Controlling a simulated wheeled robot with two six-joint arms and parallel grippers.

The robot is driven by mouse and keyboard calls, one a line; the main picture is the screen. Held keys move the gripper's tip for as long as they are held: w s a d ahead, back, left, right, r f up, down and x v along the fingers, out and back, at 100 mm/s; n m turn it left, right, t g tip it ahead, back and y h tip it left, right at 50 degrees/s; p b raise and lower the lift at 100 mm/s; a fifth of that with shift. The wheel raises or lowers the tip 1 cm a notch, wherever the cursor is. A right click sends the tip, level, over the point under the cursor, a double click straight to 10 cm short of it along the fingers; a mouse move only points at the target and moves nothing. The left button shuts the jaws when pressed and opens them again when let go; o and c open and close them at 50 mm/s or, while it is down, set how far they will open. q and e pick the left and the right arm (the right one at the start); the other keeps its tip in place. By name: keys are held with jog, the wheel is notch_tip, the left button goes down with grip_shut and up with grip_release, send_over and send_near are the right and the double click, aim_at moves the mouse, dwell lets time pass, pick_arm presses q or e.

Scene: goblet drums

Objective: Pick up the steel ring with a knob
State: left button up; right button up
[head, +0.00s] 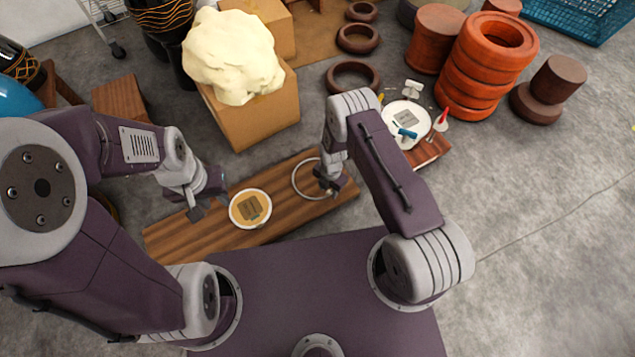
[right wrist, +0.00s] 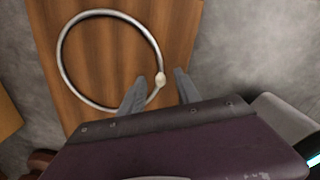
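The steel ring (head: 297,190) lies on the wooden bench (head: 175,240), right of a round drum head. In the right wrist view the ring (right wrist: 62,68) shows as a thin grey hoop with a small pale knob (right wrist: 160,79) on its side. My right gripper (head: 331,188) is over the ring's right side. Its two fingers (right wrist: 158,90) are apart, with the knob between or just beyond their tips; I see no grip on it. My left gripper (head: 208,207) hangs over the bench left of the drum head; its fingers look apart with nothing between them.
The drum head (head: 241,219) with a grey patch lies on the bench between my grippers. A cardboard box (head: 265,115) with a cream lump (head: 232,57) stands behind. A white plate (head: 413,136) with small tools is at right. Orange rings (head: 480,60) are stacked beyond it.

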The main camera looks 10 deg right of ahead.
grip_shut()
jog(key=shift+r, duration=0.1)
